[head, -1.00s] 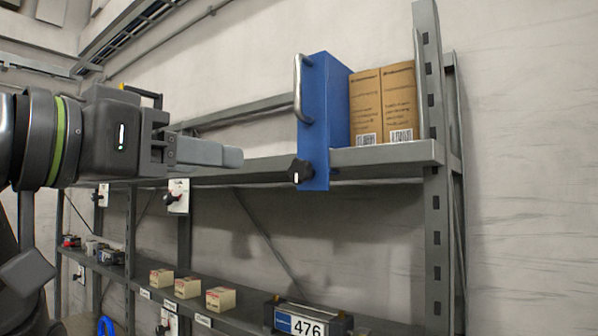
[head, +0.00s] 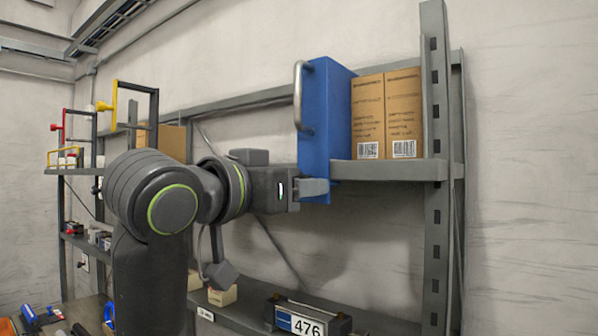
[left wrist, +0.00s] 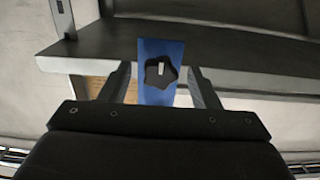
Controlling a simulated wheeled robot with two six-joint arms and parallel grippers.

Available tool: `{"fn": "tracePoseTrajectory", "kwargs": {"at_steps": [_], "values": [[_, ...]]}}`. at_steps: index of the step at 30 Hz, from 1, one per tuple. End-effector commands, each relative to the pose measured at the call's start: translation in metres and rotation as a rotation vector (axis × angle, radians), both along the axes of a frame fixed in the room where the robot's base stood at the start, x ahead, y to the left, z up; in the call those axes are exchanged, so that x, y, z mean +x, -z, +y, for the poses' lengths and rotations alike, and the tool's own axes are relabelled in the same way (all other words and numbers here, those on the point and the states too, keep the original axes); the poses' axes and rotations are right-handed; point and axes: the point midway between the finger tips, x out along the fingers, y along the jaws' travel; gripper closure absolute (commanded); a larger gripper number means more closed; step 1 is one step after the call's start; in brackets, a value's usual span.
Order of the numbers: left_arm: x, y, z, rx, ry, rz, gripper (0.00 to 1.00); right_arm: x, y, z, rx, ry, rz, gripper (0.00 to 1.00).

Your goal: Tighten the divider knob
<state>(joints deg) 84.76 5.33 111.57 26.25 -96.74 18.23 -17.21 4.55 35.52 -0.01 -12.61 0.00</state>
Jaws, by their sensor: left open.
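The blue divider (head: 322,110) stands at the left end of the upper shelf, with a metal handle (head: 298,95) on its front. Its black lobed knob (left wrist: 160,76) with a short white mark shows in the left wrist view, on the blue strip (left wrist: 160,47). In the head view the knob is hidden by my left gripper (head: 316,188). My left gripper is open, its two fingers on either side of the knob, with visible gaps in the wrist view. Whether the fingertips reach past the knob, I cannot tell. My right gripper is not in view.
Two brown cartons (head: 385,110) stand right of the divider on the upper shelf (head: 400,170), beside a grey upright (head: 436,200). A bin labelled 476 (head: 305,318) and a small box (head: 222,295) sit on the lower shelf. Bare wall lies right.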

Motion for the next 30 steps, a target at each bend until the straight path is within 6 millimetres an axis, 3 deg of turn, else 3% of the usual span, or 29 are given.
{"fn": "tracePoseTrajectory", "kwargs": {"at_steps": [6, 15, 25, 30], "values": [[0.014, 0.000, -0.011, 0.001, 0.000, -0.001, 0.44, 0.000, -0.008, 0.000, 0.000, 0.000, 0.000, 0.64], [0.016, 0.000, -0.011, 0.000, -0.001, -0.001, 0.44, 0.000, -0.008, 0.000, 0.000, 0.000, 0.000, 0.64], [0.016, 0.000, -0.011, 0.000, -0.001, -0.001, 0.87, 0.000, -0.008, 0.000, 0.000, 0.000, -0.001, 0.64], [0.016, 0.001, -0.011, 0.005, -0.001, -0.005, 0.88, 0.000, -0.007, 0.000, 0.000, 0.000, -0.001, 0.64]]}}
